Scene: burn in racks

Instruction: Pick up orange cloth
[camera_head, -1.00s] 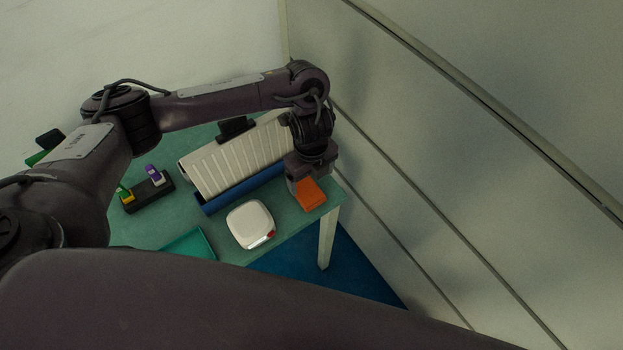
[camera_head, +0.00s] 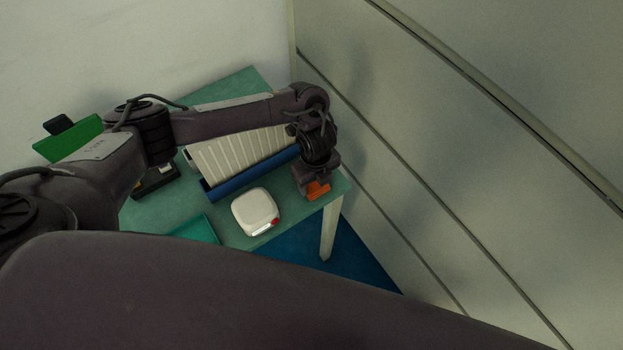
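The orange cloth (camera_head: 318,191) lies near the right end of the green table, close to its front right corner. My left gripper (camera_head: 311,182) points down right over the cloth and hides much of it. Its fingers are not clear against the cloth, so I cannot tell whether they are open or shut, or whether they touch it. My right gripper is not in view.
A white rounded box (camera_head: 254,210) with a red spot sits left of the cloth. A ribbed white rack with a blue base (camera_head: 250,172) stands behind it. A teal tray (camera_head: 196,229) is at the front left. A wall panel rises close on the right.

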